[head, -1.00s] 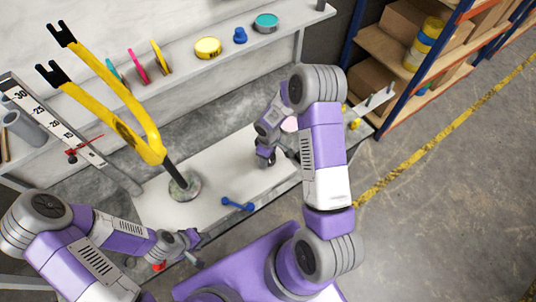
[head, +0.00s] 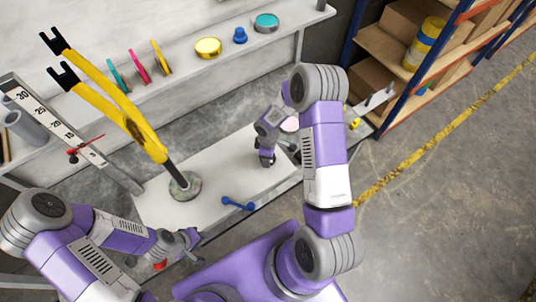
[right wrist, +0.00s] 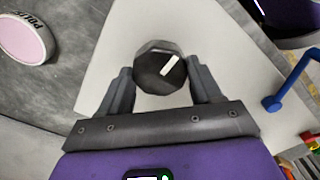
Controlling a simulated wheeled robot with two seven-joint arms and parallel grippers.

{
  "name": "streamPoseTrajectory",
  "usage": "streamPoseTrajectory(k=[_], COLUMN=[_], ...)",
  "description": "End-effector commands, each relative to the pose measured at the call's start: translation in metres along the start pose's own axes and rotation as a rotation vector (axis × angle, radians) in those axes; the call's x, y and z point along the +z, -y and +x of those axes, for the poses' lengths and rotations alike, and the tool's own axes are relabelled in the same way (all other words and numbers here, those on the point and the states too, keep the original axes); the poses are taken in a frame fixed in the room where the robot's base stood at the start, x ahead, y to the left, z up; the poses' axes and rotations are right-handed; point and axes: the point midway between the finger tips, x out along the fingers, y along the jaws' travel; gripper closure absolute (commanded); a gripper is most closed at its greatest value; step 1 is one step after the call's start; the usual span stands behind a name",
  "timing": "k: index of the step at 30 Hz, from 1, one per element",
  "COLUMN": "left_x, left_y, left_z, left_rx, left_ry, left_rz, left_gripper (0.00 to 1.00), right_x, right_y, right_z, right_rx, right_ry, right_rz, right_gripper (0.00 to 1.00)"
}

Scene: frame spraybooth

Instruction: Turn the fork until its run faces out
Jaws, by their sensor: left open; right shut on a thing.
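The yellow fork (head: 120,108) leans up and left from a dark post on a round grey base (head: 185,186), on the pale bench top. Its two prongs end in black notched tips at the upper left and look close together from here. In the right wrist view, my right gripper (right wrist: 161,85) is shut on a dark faceted knob (right wrist: 158,75) with a white pointer line aimed to the upper right. My right gripper also shows in the head view (head: 267,158), right of the base. My left gripper (head: 194,243) is open and empty at the bench's near edge.
A pink-topped polish tin (right wrist: 27,38) stands near my right gripper. A back shelf holds a yellow tin (head: 208,48) and coloured discs.

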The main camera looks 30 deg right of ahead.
Motion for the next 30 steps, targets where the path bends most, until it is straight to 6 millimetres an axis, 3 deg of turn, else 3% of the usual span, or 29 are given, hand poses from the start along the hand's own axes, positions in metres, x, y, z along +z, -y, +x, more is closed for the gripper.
streamPoseTrajectory(k=[1, 2, 7, 17, 30], left_x=[0.0, 0.0, 0.0, 0.0, 0.001], left_y=[0.0, 0.0, 0.0, -0.001, -0.007], left_z=[0.0, 0.0, 0.0, -0.002, -0.02], left_rx=[0.0, 0.0, 0.0, 0.0, 0.0], left_ry=[0.0, 0.0, 0.0, 0.0, 0.0], left_rz=[0.0, 0.0, 0.0, 0.0, 0.0], left_gripper=[0.57, 0.57, 0.57, 0.57, 0.57], right_x=[0.0, 0.0, 0.0, 0.0, 0.0], right_y=[0.0, 0.0, 0.0, 0.0, 0.0], right_z=[0.0, 0.0, 0.0, -0.005, -0.07], right_rx=[0.0, 0.0, 0.0, 0.001, 0.001], right_ry=[0.0, 0.0, 0.0, -0.001, -0.001], right_rz=[0.0, 0.001, 0.001, 0.002, 0.001], right_gripper=[0.66, 0.34, 0.1, 0.1, 0.1])
